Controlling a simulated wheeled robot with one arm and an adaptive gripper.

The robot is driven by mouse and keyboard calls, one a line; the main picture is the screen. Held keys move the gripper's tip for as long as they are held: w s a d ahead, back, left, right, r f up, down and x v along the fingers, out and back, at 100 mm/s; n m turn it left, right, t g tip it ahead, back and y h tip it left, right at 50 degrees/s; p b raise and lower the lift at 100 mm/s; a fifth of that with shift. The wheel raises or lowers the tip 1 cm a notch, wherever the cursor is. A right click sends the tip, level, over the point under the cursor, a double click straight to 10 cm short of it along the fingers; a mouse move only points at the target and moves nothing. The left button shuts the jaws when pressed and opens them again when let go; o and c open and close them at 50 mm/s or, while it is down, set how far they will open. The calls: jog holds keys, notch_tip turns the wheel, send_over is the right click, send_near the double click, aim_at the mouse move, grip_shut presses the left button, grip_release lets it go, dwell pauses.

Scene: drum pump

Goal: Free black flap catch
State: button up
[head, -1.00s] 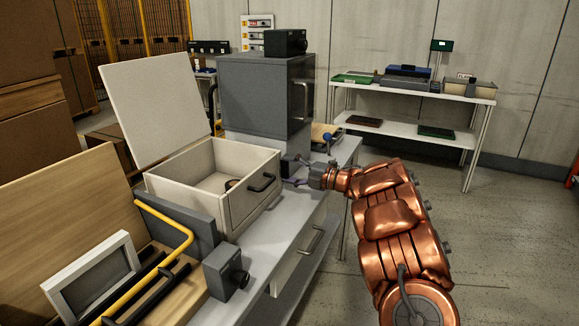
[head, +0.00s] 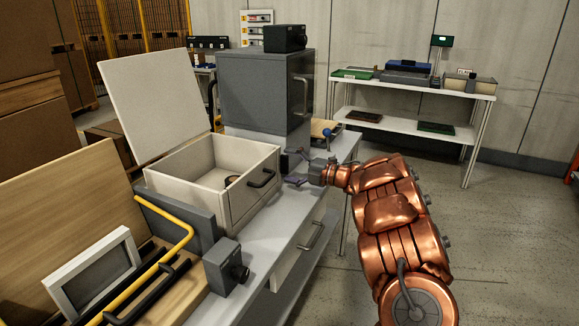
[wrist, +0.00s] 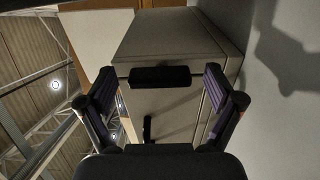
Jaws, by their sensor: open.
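A cream box (head: 256,200) with a raised lid (head: 157,107) stands on the bench, a black bar handle (head: 262,179) on its front. My gripper (head: 293,168) is open beside the box's right side in the head view. In the wrist view the box (wrist: 175,38) lies ahead, and a short black bar (wrist: 160,77), which looks like the catch, sits between my open fingers, apart from both. A second black part (wrist: 148,128) shows lower, partly hidden by my gripper. In the head view I cannot clearly separate the catch from my fingers.
A dark grey cabinet (head: 250,92) stands behind the box on the same bench (head: 283,232). A small black-knobbed block (head: 226,266) and a yellow bent bar (head: 165,220) are in front. Open floor (head: 455,235) lies to the right.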

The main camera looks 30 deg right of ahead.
jog(key=v, duration=1.2)
dwell(0.5)
